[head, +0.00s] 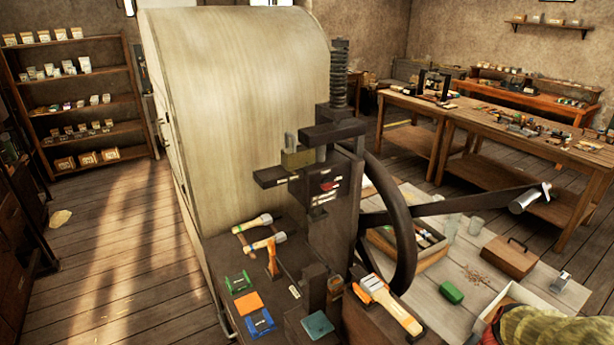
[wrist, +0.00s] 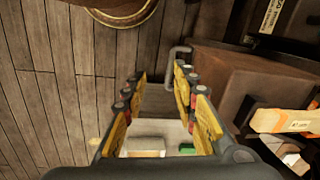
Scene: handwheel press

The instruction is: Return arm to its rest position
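My gripper (wrist: 160,82) shows in the wrist view. Its yellow-padded fingers are spread, with an empty gap between them. I cannot make it out surely in the head view. The dark press (head: 325,200) stands in the middle of the head view, with a vertical screw (head: 339,75) on top. Its handwheel (head: 404,235) is on its right side, and a long dark bar (head: 455,204) with a pale end reaches right from there. In the wrist view, an orange-handled tool (wrist: 285,121) lies right of my fingers, apart from them.
A pale table (head: 425,305) right of the press holds a wooden box (head: 510,257) and a green block (head: 451,292). Brushes (head: 252,223) and small coloured items lie left of the press. A large rounded cabinet (head: 235,110) stands behind. Open floor (head: 110,255) lies left.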

